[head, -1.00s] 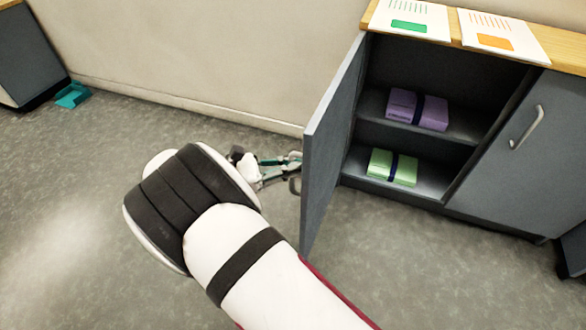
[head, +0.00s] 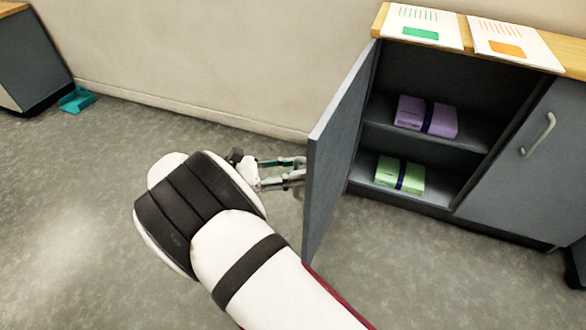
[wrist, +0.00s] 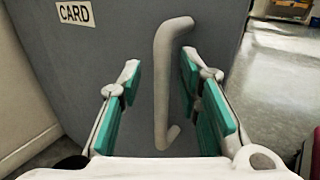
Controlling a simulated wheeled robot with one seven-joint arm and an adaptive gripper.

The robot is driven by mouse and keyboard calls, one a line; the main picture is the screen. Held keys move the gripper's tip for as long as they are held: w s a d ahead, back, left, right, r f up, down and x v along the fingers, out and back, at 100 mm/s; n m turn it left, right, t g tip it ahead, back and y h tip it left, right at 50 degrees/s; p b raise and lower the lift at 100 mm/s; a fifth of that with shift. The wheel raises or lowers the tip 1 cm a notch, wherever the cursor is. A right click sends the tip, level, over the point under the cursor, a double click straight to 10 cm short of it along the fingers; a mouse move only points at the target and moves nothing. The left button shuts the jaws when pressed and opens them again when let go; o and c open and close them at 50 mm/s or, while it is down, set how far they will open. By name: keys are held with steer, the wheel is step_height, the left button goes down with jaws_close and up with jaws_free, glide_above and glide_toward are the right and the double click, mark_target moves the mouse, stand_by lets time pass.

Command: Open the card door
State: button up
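The card door (head: 335,150) is the left grey door of the cabinet and stands swung wide open. In the wrist view its outer face (wrist: 80,60) fills much of the picture, with a "CARD" label (wrist: 75,13) at the upper left. Its pale bar handle (wrist: 162,90) stands upright in the middle. My gripper (wrist: 160,75) is open, with one teal-padded finger on each side of the handle and gaps showing between. In the head view my gripper (head: 282,172) is at the door's outer side, and the handle is not clearly seen there.
The cabinet's shelves hold a purple pack (head: 427,116) and a green pack (head: 400,175). The right door (head: 530,150) is closed. Printed sheets (head: 420,25) lie on the wooden top. A teal object (head: 77,99) is on the floor at far left. Floor left of the door is clear.

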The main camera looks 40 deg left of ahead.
steer(key=v, duration=1.2)
stand_by(0.3)
stand_by(0.7)
